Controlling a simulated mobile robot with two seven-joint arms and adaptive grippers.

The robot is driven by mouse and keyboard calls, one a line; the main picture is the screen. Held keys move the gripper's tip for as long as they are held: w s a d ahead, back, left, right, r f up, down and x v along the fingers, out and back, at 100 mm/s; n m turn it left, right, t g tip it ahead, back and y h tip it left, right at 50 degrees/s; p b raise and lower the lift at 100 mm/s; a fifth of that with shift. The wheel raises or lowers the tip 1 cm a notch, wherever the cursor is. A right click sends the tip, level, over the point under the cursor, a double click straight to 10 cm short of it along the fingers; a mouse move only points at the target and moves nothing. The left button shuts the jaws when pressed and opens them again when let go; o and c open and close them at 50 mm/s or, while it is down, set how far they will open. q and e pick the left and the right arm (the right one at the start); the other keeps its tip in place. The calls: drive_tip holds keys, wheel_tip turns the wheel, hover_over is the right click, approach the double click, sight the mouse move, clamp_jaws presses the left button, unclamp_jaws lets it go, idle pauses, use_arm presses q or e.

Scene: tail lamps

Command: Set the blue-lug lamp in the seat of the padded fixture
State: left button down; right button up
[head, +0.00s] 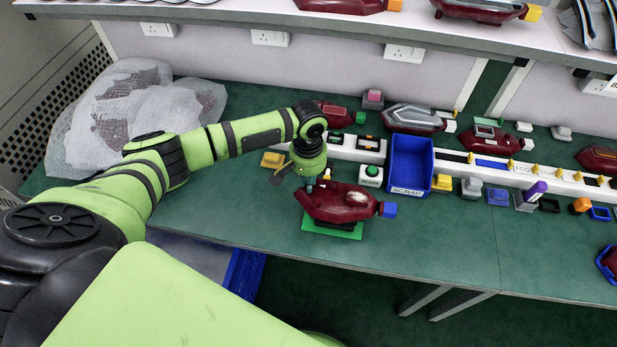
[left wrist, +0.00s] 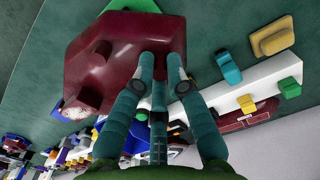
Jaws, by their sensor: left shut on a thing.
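The blue-lug lamp is a dark red lamp body (head: 342,203) with a blue block-shaped lug (head: 388,209) at its right end. It lies over a flat green pad (head: 333,229) near the front of the bench; I cannot tell whether it touches the pad. My left gripper (head: 316,184) comes down on the lamp's left part and is shut on it. In the left wrist view the fingertips (left wrist: 163,66) press against the red body (left wrist: 120,58). The padded fixture's seat is not clearly identifiable; the lamp hides most of the green pad. My right gripper is not in view.
A blue scrap bin (head: 411,165) stands behind and right of the lamp, beside a green button box (head: 371,174). A white rail with small blocks runs along the bench. Bubble wrap (head: 120,110) lies at the back left. Bare bench (head: 440,235) is free to the right.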

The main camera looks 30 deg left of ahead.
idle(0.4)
use_arm(q)
drive_tip(key=shift+r+p, duration=0.1)
drive_tip(key=shift+p, duration=0.3)
drive_tip(key=shift+f, duration=0.25)
drive_tip(key=shift+f+b, duration=0.45)
drive_tip(key=shift+f, duration=0.9)
drive_tip(key=c, duration=1.2)
unclamp_jaws()
